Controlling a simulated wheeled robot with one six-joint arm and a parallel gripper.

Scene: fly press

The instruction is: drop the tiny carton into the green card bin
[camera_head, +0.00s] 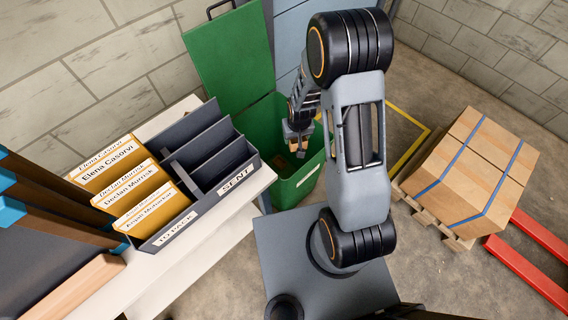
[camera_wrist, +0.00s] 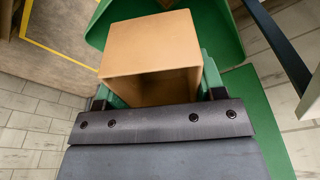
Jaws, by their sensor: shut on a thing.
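The tiny carton (camera_wrist: 150,45) is a plain brown box. In the wrist view it sits between the fingers of my gripper (camera_wrist: 158,85), which is shut on it. In the head view my gripper (camera_head: 298,134) points down at the mouth of the green card bin (camera_head: 305,187), with a small bit of brown showing below it. The bin's lid (camera_head: 232,60) stands raised at the back. Green bin wall (camera_wrist: 222,22) also shows beyond the carton in the wrist view. I cannot tell how far the carton is from the bin's floor.
A white table (camera_head: 205,235) to the left holds a grey sorter (camera_head: 215,190) with yellow folders (camera_head: 125,180). At the right, strapped cartons (camera_head: 470,175) stand on a pallet (camera_head: 440,225) with red forks (camera_head: 530,270). A block wall is behind.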

